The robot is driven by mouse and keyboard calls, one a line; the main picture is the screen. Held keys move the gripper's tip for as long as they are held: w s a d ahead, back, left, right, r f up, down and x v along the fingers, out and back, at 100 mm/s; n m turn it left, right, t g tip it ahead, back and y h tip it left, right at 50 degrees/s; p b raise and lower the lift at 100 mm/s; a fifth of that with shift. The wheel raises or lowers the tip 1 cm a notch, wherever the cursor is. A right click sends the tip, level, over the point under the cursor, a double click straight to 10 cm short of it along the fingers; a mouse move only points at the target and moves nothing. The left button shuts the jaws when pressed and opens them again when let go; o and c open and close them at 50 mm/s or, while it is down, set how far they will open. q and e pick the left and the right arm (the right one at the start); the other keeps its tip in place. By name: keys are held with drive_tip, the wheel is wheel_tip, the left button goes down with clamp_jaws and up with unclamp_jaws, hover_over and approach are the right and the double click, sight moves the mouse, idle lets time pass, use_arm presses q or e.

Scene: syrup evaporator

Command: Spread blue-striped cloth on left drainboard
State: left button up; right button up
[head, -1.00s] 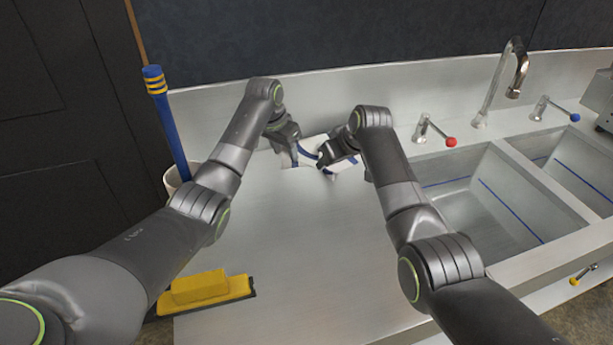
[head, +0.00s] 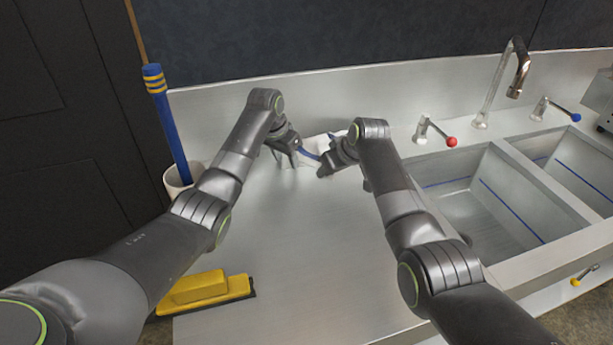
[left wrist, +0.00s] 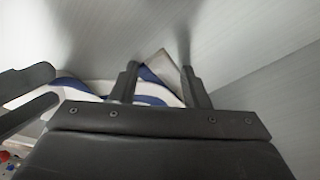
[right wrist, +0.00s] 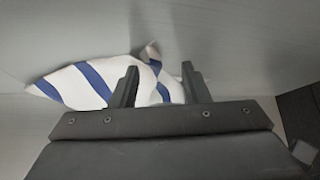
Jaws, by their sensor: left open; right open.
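The white cloth with blue stripes (head: 308,154) lies bunched at the back of the steel left drainboard (head: 290,245), near the backsplash. My arms hide much of it in the head view. My left gripper (head: 292,158) is open at the cloth's left side. In the left wrist view, the folded cloth (left wrist: 153,84) shows between and behind its fingers (left wrist: 158,72). My right gripper (head: 328,168) is open at the cloth's right side. In the right wrist view, the crumpled cloth (right wrist: 85,82) shows beside and between its fingers (right wrist: 160,70). The two grippers are close together.
A yellow block-shaped brush (head: 205,289) lies at the front left. A white holder (head: 178,182) with a blue-handled tool (head: 166,120) stands at the back left. The sink basin (head: 480,200) and faucet (head: 510,75) are on the right. The drainboard's middle is clear.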

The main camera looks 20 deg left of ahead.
drive_tip(key=shift+f, duration=0.25)
drive_tip(key=shift+f, duration=0.25)
use_arm(q)
clamp_jaws()
use_arm(e)
clamp_jaws()
use_arm(q)
drive_tip(key=shift+r, duration=0.1)
use_arm(e)
drive_tip(key=shift+r, duration=0.1)
